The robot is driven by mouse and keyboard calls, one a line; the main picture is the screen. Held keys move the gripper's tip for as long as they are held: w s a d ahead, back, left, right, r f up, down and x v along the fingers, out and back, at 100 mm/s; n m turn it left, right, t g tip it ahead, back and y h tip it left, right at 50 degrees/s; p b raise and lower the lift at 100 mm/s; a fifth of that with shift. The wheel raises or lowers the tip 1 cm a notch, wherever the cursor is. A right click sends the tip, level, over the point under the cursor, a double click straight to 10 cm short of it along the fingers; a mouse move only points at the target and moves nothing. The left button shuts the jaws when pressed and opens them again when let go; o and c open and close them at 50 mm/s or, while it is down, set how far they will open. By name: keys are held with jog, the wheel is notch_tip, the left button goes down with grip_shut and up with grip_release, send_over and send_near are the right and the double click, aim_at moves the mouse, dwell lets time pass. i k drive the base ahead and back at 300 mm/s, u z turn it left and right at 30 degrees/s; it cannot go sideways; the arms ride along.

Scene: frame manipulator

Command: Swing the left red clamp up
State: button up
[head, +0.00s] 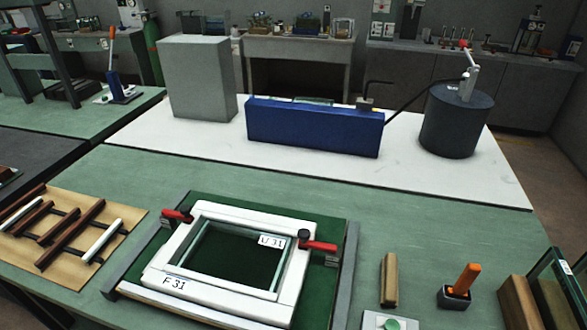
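The left red clamp (177,215) sits at the upper left corner of a white frame (165,262) marked "F 31" and "U 31". Its red arm lies low and roughly level, and a dark part joins it to the frame's side. The right red clamp (319,246) sits at the right side of the frame, also lying low, with a dark knob at its left end. The frame rests on a green board (240,202) with grey rails at its sides. My gripper is not in view.
A board with dark and white bars (128,222) lies at the left. A wooden block (389,279), an orange-handled tool (462,284) and a green button (391,324) are at the right. Behind stand a blue box (312,127) and a dark cylinder (455,125). The green table between is clear.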

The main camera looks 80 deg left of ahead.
aim_at(185, 210)
jog(key=z, duration=0.05)
jog(key=k, duration=1.85)
jog(key=u, duration=2.1)
jog(key=i, duration=1)
jog(key=u, duration=0.05)
